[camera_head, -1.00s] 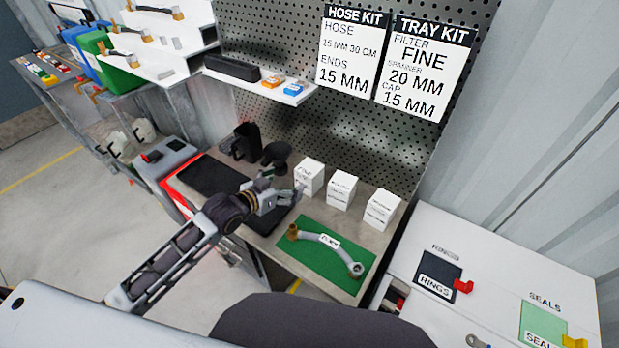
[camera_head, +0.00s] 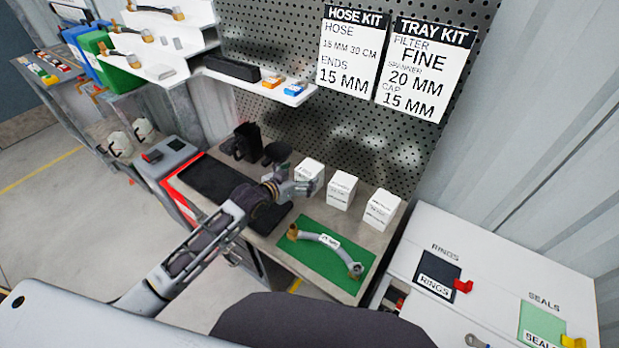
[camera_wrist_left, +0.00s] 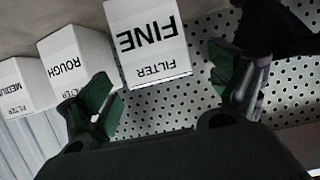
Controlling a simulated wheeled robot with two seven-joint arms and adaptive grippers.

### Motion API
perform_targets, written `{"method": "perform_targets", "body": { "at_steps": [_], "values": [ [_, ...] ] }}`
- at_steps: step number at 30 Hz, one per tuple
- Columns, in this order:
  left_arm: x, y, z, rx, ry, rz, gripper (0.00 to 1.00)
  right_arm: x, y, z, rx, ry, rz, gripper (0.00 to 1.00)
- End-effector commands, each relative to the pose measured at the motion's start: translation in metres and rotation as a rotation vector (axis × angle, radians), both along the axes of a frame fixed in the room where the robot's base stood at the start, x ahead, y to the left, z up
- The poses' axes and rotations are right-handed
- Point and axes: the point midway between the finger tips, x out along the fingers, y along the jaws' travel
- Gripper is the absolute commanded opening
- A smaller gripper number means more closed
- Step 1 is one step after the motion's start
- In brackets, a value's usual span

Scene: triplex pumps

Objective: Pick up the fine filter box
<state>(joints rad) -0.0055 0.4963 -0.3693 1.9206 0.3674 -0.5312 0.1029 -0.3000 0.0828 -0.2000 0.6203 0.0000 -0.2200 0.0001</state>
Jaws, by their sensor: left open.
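The fine filter box (camera_head: 309,170) is a white box at the left end of a row of three on the bench. In the left wrist view its label reads FINE FILTER (camera_wrist_left: 150,42), upside down. My left gripper (camera_head: 300,184) is right in front of this box in the head view and covers its lower part. In the left wrist view the gripper (camera_wrist_left: 168,86) is open, with one green-padded finger on each side of the box's span. The left finger is close to the box's edge; I cannot tell whether it touches. My right gripper is not in view.
The rough filter box (camera_wrist_left: 76,65) and the medium filter box (camera_wrist_left: 22,88) stand beside it. A hose (camera_head: 325,243) lies on a green mat (camera_head: 300,262) in front. A black object (camera_head: 244,142) stands to the left, and a perforated panel (camera_head: 330,130) rises behind.

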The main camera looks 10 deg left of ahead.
Motion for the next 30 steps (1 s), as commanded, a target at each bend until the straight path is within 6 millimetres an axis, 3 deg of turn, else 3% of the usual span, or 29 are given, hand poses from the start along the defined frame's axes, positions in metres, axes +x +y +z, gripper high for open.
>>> {"method": "perform_targets", "body": {
  "at_steps": [19,30],
  "values": [
    [0.008,-0.004,-0.004,0.0,-0.001,0.0,0.92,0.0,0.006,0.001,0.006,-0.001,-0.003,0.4],
    [0.028,-0.015,-0.015,0.0,-0.001,0.0,0.92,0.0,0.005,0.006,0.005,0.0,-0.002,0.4]
  ]
}}
